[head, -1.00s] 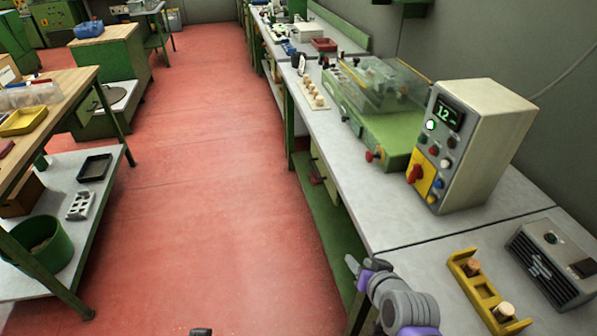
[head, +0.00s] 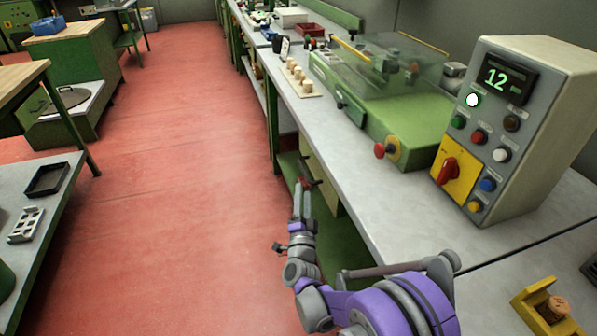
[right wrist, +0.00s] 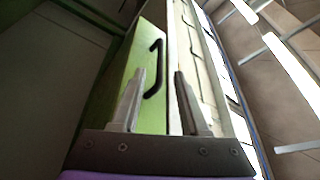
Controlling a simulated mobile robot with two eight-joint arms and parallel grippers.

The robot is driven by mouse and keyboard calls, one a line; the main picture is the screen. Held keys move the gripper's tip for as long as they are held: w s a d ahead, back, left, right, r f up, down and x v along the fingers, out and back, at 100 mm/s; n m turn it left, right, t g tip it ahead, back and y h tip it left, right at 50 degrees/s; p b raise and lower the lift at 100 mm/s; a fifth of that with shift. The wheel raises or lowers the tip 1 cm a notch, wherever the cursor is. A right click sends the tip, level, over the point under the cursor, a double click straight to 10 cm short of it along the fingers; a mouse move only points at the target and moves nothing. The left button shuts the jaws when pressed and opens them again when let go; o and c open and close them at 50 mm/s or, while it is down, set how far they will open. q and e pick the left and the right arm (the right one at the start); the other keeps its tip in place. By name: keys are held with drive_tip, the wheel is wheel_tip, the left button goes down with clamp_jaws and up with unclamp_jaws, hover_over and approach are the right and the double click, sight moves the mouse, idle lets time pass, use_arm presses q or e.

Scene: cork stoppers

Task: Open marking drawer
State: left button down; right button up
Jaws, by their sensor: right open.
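The drawer (head: 325,187) sits under the front edge of the right-hand bench, and its front is seen edge-on in the head view. In the right wrist view its green front (right wrist: 125,100) carries a black bow handle (right wrist: 157,68). My right gripper (head: 301,190) is open beside the drawer, low over the aisle side. In the right wrist view the handle shows between the two fingers of the gripper (right wrist: 160,75), nearer the left one. I cannot tell whether they touch. The drawer looks shut. My left gripper is not in view.
The bench top (head: 345,155) holds a green machine (head: 400,120), a control box (head: 520,120) reading 12 and a board with corks (head: 300,77). A yellow cork holder (head: 540,300) is at lower right. The red floor (head: 180,180) is clear; a low table (head: 45,240) stands left.

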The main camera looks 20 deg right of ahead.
sight(304, 169)
drive_tip(key=b+x, duration=0.1)
drive_tip(key=x, duration=0.8)
drive_tip(key=shift+w, duration=0.15)
drive_tip(key=shift+c, duration=0.3)
clamp_jaws()
idle(0.8)
